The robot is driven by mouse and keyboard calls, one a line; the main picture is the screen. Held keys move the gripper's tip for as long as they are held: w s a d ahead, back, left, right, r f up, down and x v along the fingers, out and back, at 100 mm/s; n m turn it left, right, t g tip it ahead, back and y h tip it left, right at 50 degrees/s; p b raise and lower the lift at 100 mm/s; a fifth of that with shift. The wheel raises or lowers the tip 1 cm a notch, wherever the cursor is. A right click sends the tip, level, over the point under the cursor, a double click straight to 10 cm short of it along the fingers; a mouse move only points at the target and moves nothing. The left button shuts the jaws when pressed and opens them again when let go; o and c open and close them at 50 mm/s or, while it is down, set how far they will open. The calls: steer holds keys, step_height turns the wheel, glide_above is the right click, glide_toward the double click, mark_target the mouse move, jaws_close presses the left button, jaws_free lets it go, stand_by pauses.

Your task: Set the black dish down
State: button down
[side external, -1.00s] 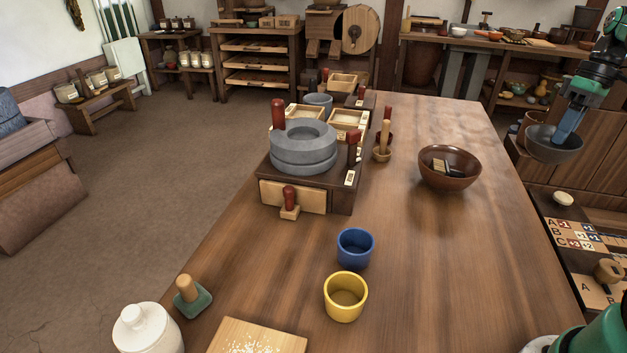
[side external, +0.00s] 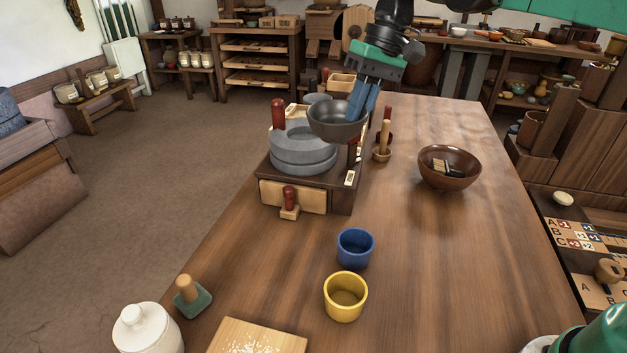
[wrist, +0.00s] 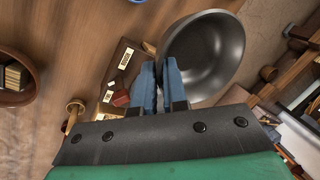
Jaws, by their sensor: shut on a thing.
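The black dish (side external: 331,122) is a dark round bowl, held up in the air in front of the upper right of the grey quern stone (side external: 290,152) in the side view. My gripper (side external: 362,108), with blue fingers, is shut on the dish's right rim. In the wrist view the dish (wrist: 208,52) opens toward the camera, looks empty, and has its rim between the blue fingers (wrist: 160,82). The dish hides part of the quern's top. I cannot tell its exact height above the quern.
A brown bowl (side external: 449,181) with a brush-like item stands right of the quern on the wooden table (side external: 420,270). A mortar with pestle (side external: 382,150) stands between them. A blue cup (side external: 355,247) and yellow cup (side external: 345,306) stand nearer. The table's right front is clear.

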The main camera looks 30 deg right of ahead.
steer(key=s+a, duration=0.1)
steer(key=a, duration=0.9)
steer(key=f, duration=1.5)
steer(key=shift+s+a+f, duration=0.15)
steer(key=shift+a, duration=0.2)
steer(key=shift+f, duration=2.25)
steer(key=shift+f, duration=0.1)
steer(key=c, duration=0.9)
jaws_free()
